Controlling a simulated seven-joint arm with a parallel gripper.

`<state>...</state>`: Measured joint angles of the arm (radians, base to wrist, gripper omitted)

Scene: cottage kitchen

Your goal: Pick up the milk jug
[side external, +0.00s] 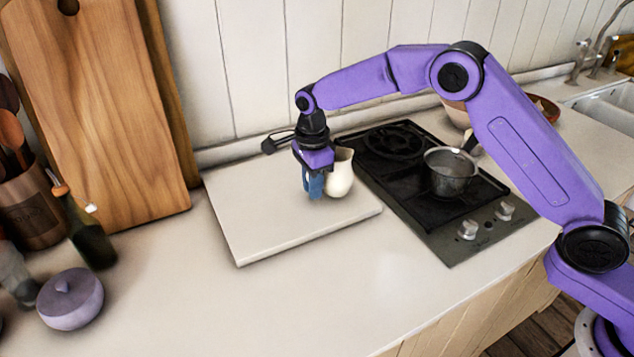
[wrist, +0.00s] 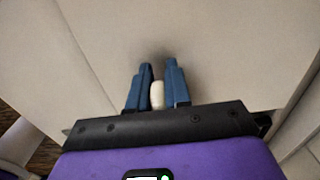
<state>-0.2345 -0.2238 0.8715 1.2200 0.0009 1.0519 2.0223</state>
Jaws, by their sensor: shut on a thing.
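The cream milk jug (side external: 342,174) is upright over the right part of the pale board, close to the stove. My gripper (side external: 313,188) points down at the jug's left side, with its blue fingers shut on it. In the wrist view, a small cream part of the jug (wrist: 157,95) shows between the two blue fingers of my gripper (wrist: 159,72). The rest of the jug is hidden there. I cannot tell whether the jug's base touches the board.
The pale board (side external: 255,225) lies on the counter. To its right is a black stove (side external: 400,185) with a metal pot (side external: 450,178). A lilac lidded pot (side external: 70,300), a dark bottle (side external: 88,235) and tall wooden boards (side external: 95,110) stand left. The front counter is clear.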

